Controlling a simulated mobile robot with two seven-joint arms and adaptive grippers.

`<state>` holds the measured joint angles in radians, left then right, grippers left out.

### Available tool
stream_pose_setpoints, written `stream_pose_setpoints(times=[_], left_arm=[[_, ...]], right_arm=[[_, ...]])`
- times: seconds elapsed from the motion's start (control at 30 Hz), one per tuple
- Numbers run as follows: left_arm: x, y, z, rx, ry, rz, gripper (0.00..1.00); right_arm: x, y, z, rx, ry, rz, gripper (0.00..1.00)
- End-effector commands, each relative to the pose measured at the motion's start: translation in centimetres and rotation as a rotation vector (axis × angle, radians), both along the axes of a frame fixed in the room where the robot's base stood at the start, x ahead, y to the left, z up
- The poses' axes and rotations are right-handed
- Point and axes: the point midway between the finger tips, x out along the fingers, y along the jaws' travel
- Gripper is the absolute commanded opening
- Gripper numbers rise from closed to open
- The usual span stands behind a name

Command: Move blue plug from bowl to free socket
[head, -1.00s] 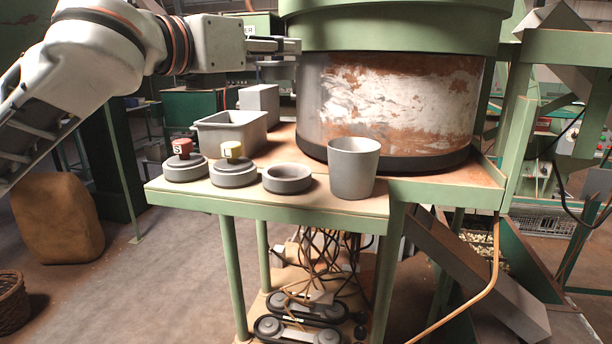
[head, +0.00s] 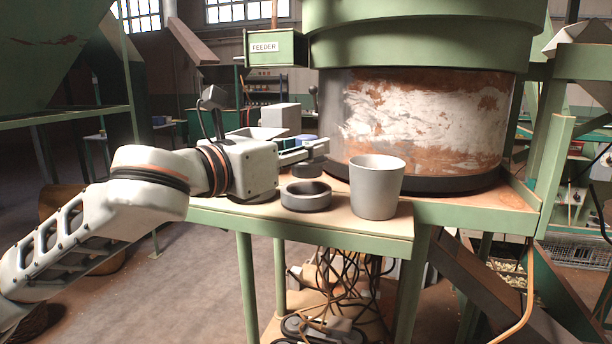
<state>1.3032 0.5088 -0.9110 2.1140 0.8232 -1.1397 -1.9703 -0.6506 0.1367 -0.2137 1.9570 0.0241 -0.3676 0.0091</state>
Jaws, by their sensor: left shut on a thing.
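My left gripper (head: 305,153) comes in from the left, over the table's front part. It is shut on the blue plug; a bit of blue (head: 304,140) shows above the fingers and a dark grey round body (head: 307,170) hangs below them. The plug is above the empty grey ring socket (head: 306,196), apart from it as far as I can see. A grey tapered cup (head: 377,188) stands upright just right of the socket. A grey bin (head: 257,132) is partly hidden behind my gripper. The sockets with red and yellow plugs are hidden behind my gripper. My right gripper is not in view.
The large rusty drum (head: 415,120) stands behind the cup and limits room at the back right. A grey block (head: 281,117) stands behind the bin. The green-edged table (head: 330,228) has a narrow free strip along its front.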

Motion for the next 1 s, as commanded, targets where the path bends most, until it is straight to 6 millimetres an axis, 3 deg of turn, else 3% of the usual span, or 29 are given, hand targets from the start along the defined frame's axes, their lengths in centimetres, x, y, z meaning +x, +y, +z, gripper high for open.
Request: stream_pose_setpoints(times=[0.4, 0.8, 0.83, 0.87, 1.0], left_arm=[[-0.1, 0.0, -4.2, -0.001, 0.0, -0.002, 0.0], [-0.1, 0.0, -4.6, 0.0, -0.003, 0.0, 0.0], [0.0, 0.0, -4.6, 0.001, -0.002, 0.0, 0.29], [0.0, 0.0, -4.6, 0.0, -0.001, 0.0, 0.37], [0.0, 0.0, -4.6, 0.0, -0.001, -0.001, 0.41]], right_arm=[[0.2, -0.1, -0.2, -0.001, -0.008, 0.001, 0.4], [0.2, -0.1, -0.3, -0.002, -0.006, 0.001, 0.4], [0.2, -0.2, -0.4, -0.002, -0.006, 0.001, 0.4], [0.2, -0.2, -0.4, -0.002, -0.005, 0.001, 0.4], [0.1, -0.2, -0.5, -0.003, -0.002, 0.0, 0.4]])
